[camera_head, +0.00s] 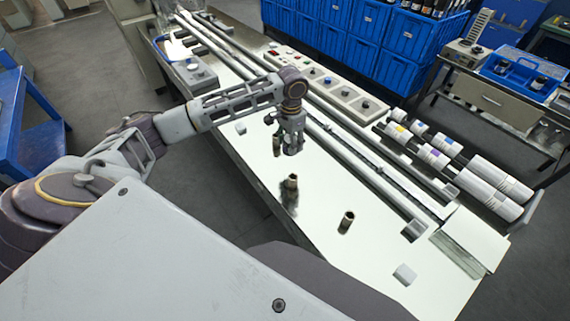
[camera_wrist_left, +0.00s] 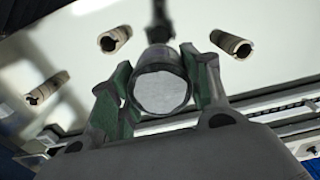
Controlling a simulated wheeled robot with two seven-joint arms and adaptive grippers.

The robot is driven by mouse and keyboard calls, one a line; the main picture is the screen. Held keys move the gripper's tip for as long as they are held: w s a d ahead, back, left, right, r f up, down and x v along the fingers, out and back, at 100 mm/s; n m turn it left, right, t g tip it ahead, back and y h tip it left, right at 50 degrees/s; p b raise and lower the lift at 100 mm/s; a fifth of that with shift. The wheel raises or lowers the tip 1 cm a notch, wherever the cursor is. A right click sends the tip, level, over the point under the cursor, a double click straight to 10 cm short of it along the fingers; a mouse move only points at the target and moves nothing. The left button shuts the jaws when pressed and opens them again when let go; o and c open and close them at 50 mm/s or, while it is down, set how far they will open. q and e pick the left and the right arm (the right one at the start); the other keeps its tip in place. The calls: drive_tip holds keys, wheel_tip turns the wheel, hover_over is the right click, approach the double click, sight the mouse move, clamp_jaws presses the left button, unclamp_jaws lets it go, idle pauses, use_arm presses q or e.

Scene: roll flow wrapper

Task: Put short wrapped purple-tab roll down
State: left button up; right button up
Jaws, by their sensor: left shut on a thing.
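My left gripper (camera_head: 292,146) is above the pale table and points down. In the left wrist view its two green-lined fingers (camera_wrist_left: 160,92) are shut on a round, dark-rimmed roll (camera_wrist_left: 133,88) with a pale end. Several white rolls with coloured tabs lie on the rack at the right in the head view; one short roll (camera_head: 434,156) there bears a purple tab. My right gripper is not in view.
Brown tubes (camera_head: 291,187) (camera_head: 347,222) stand on the table (camera_head: 320,235) near the gripper. Long rails (camera_head: 370,180) and a control panel (camera_head: 325,83) run along the far side. Blue bins (camera_head: 410,50) are behind. A pale block (camera_head: 405,274) sits near the front right.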

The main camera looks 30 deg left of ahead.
use_arm(q)
drive_tip(key=shift+f, duration=2.5)
drive_tip(key=shift+f, duration=0.1)
drive_tip(key=shift+f, duration=2.4)
drive_tip(key=o, duration=1.1)
drive_tip(key=shift+f, duration=0.1)
wheel_tip(320, 180, up, 12)
drive_tip(key=shift+r, duration=0.15)
